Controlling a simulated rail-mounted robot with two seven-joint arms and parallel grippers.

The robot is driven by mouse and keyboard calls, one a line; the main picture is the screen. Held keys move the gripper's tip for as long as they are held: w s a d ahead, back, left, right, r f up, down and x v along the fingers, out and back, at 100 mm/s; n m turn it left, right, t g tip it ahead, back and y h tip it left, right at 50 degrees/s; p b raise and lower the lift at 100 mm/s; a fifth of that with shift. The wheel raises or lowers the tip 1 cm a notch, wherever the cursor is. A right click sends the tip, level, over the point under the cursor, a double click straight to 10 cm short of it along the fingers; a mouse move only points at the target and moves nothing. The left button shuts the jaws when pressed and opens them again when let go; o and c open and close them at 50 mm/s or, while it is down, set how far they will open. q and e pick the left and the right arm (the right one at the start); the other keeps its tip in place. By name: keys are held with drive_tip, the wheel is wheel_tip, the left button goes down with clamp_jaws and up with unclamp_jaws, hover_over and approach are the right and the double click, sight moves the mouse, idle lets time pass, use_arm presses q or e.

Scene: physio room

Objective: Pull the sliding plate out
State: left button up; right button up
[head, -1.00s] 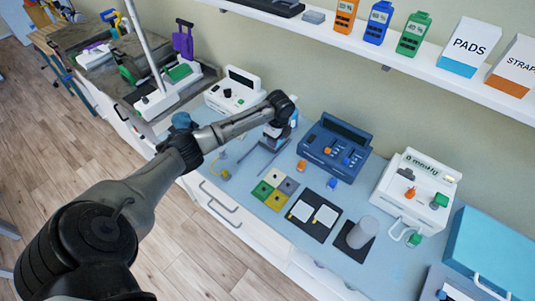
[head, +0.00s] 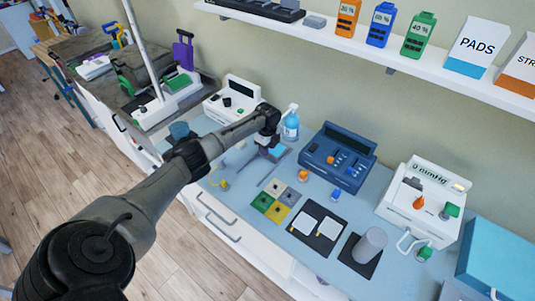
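I cannot tell for sure which part is the sliding plate. A white base (head: 150,113) with a green pad (head: 180,84) and a tall pole stands on the dark bench at the upper left. A purple handle (head: 183,50) stands upright behind it. My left gripper (head: 267,146) hangs over the blue counter, well to the right of this base, near a small blue piece (head: 278,152) and grey rods. Its fingers are too small and dark to show whether they are open. My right gripper is not in view.
A white console (head: 233,98) and a blue bottle (head: 291,124) stand behind my gripper. A blue console (head: 338,157), coloured squares (head: 275,201), white pads (head: 318,225), a grey cylinder (head: 371,244) and a white gauge box (head: 422,200) lie to the right. A shelf (head: 400,55) overhangs the counter.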

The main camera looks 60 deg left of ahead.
use_arm(q)
drive_tip(key=shift+f, duration=1.55)
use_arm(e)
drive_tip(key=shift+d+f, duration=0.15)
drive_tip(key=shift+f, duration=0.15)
use_arm(q)
clamp_jaws()
